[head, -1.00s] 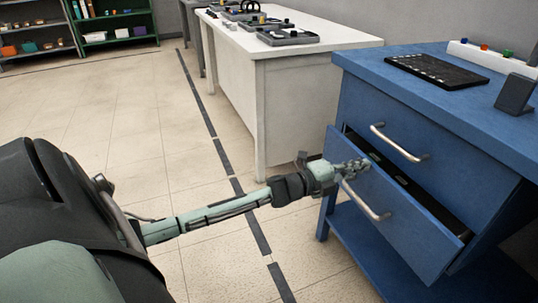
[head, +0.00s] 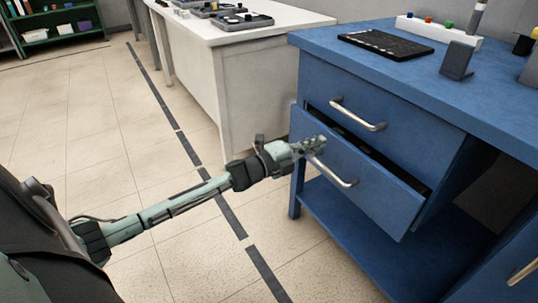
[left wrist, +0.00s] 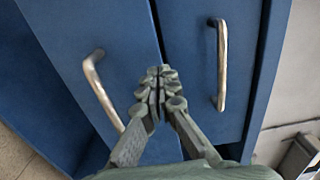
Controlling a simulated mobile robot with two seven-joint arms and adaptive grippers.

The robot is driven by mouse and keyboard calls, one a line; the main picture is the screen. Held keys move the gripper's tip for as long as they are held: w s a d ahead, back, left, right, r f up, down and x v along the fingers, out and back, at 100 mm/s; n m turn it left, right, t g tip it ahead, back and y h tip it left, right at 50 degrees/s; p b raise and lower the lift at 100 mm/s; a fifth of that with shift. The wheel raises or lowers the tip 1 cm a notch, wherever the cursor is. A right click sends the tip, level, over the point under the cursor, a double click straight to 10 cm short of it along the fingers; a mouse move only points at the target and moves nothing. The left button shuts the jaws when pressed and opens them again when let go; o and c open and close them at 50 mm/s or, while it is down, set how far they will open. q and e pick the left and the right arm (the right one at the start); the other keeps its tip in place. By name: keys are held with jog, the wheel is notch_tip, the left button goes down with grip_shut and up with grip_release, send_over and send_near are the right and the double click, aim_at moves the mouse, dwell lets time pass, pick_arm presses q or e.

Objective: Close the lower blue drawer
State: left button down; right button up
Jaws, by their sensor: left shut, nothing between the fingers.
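The lower blue drawer (head: 350,178) is partly open in the head view; a dark gap shows its inside along its top edge. Its silver handle (head: 331,172) is on the front panel. My left gripper (head: 320,142) is shut and empty, with its fingertips at the upper left part of the drawer front, above the handle's left end. In the left wrist view the shut fingers (left wrist: 160,75) lie between two drawer fronts with handles; the left front (left wrist: 75,50) looks like the lower drawer. I cannot tell for sure whether they touch. My right gripper is out of view.
The blue upper drawer (head: 375,92) looks shut above it. The desk top (head: 330,42) carries a black tray (head: 385,45) and a dark stand (head: 457,61). A white table (head: 250,75) stands behind to the left. The floor at left is clear.

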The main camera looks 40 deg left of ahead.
pick_arm(q)
jog(key=v, duration=1)
jog(key=m+b, duration=0.8)
jog(key=m, duration=1)
send_near(346, 148)
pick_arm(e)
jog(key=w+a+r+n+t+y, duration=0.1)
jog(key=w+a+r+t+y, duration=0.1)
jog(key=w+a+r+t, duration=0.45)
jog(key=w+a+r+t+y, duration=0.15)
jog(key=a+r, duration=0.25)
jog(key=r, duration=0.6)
pick_arm(q)
jog(key=p+x, duration=0.3)
jog(key=x, duration=0.2)
jog(key=shift+w+p, duration=0.15)
jog(key=shift+p, duration=0.25)
jog(key=shift+x, duration=0.85)
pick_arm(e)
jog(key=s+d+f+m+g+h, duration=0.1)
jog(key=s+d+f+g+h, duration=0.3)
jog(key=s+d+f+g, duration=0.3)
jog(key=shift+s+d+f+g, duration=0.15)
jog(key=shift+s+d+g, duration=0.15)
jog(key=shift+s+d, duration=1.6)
